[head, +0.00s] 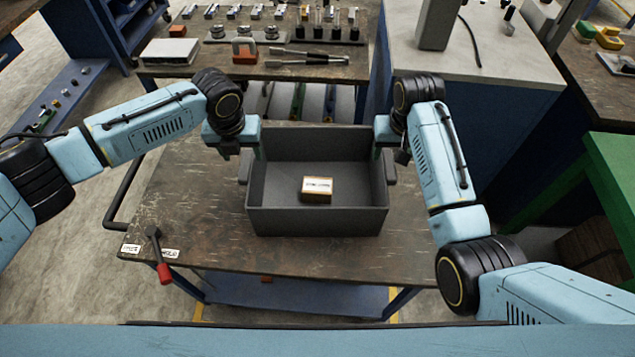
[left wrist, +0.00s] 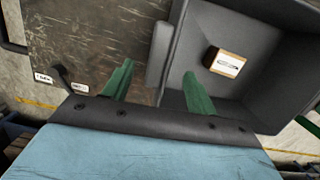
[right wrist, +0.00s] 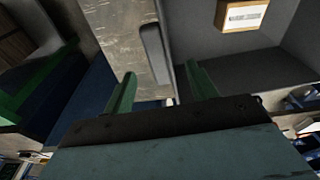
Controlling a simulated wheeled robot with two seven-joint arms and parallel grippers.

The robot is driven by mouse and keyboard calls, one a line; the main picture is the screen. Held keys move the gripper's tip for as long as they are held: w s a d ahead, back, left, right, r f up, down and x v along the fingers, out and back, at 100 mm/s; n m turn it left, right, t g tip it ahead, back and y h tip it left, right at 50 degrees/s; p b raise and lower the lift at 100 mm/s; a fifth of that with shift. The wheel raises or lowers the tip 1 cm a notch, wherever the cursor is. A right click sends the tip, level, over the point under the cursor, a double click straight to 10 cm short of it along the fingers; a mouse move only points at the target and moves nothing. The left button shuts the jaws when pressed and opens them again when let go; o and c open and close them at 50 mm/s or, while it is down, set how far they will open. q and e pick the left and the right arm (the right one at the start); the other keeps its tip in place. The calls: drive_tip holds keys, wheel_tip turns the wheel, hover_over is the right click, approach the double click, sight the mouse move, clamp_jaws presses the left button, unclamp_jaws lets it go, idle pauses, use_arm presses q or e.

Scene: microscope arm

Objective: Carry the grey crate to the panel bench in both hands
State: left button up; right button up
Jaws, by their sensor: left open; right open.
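The grey crate (head: 318,221) stands upright on a worn dark cart top (head: 190,205), with a handle on its left and right sides. A small brown box with a white label (head: 317,190) lies inside it; it also shows in the left wrist view (left wrist: 227,62). My left gripper (left wrist: 157,80) is open, its green fingers on either side of the left handle (left wrist: 158,52). My right gripper (right wrist: 160,76) is open, its fingers on either side of the right handle (right wrist: 155,54). Contact with the handles cannot be told. Which surface is the panel bench is unclear.
A bench with tools and small parts (head: 280,72) stands behind, and a pale-topped bench (head: 490,70) at the back right. A green table (head: 612,170) is at the right.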

sight(247, 163)
use_arm(q)
drive_tip(key=f, duration=0.4)
drive_tip(key=w+f, duration=0.1)
drive_tip(key=f, duration=0.1)
drive_tip(key=shift+f, duration=0.2)
use_arm(e)
drive_tip(key=f, duration=0.4)
drive_tip(key=w+f, duration=0.1)
drive_tip(key=f, duration=0.1)
drive_tip(key=shift+f, duration=0.15)
use_arm(q)
drive_tip(key=shift+c, duration=0.3)
use_arm(e)
drive_tip(key=shift+c, duration=0.3)
use_arm(q)
clamp_jaws()
use_arm(e)
clamp_jaws()
use_arm(q)
drive_tip(key=shift+w+r, duration=0.1)
use_arm(e)
drive_tip(key=shift+w, duration=0.1)
